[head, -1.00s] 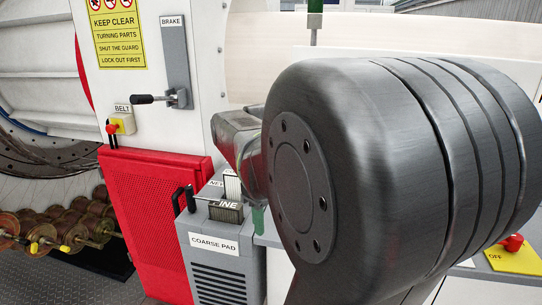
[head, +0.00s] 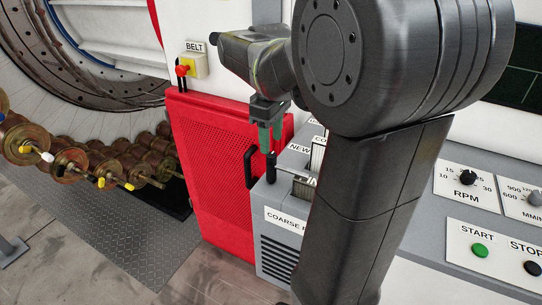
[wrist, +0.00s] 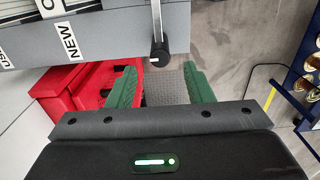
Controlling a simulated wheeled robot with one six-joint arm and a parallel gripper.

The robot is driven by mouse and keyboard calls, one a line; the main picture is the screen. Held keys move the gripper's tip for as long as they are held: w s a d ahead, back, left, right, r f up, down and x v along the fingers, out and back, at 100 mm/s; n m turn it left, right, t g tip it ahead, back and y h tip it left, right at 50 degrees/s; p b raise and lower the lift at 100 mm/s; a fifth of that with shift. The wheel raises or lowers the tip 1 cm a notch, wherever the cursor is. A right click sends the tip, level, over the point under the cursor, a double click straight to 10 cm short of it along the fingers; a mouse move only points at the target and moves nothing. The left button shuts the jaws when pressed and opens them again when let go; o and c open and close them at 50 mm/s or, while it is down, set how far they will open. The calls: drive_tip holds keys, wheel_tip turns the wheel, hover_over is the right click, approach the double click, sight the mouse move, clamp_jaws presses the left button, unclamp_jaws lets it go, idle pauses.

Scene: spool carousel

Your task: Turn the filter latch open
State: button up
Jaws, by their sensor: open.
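My gripper (head: 270,143) points down over the left side of the grey filter box (head: 283,245), its green fingers apart and empty. The wrist view shows the same gripper (wrist: 160,76) with a clear gap between the fingers. A silver lever with a black round end (wrist: 160,54), which looks like the filter latch, lies just beyond the fingertips and about midway between them. In the head view its black end (head: 271,168) is just below the fingers. I cannot tell whether they touch. My arm hides part of the box.
A red mesh guard (head: 215,165) with a black handle (head: 250,170) stands left of the box. Labelled pads, one marked NEW (wrist: 69,39), sit in the box top. Spools (head: 70,160) lie at left. A START button (head: 480,250) is at right.

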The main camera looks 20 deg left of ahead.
sight(272, 154)
wheel_tip(272, 154, down, 6)
drive_tip(key=shift+f, duration=0.1)
drive_tip(key=shift+c, duration=0.5)
clamp_jaws()
